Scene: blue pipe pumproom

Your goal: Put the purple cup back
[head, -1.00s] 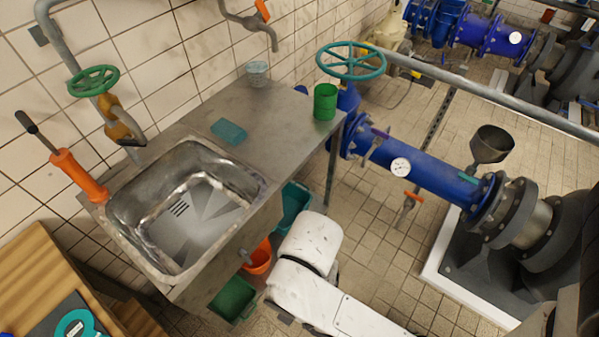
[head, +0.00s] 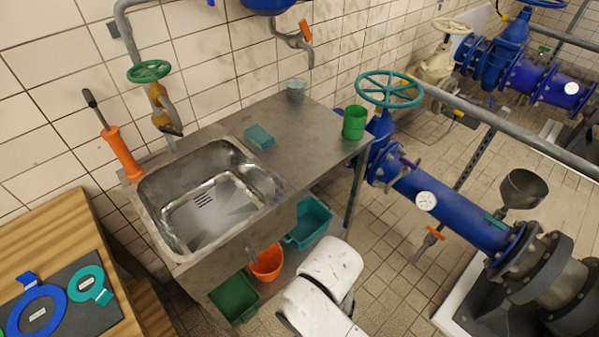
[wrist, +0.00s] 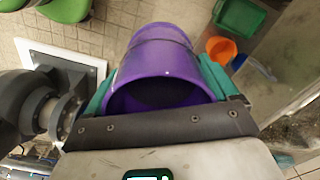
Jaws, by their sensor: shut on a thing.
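The purple cup (wrist: 158,60) fills the middle of the wrist view, its open rim facing the camera. My gripper (wrist: 160,88) is shut on it, with one teal finger on each side of the cup. In the head view the cup and gripper are out of sight; only my white arm shows low in the middle. A steel sink counter (head: 310,135) is ahead of the arm. On it stand a green cup (head: 354,122) near the right end and a grey cup (head: 296,89) by the wall.
A teal sponge (head: 259,137) lies beside the sink basin (head: 215,195). Below the counter are an orange bucket (head: 267,263), a green bin (head: 235,297) and a teal bin (head: 310,222). A blue pipe (head: 450,210) with a handwheel (head: 390,89) stands to the right.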

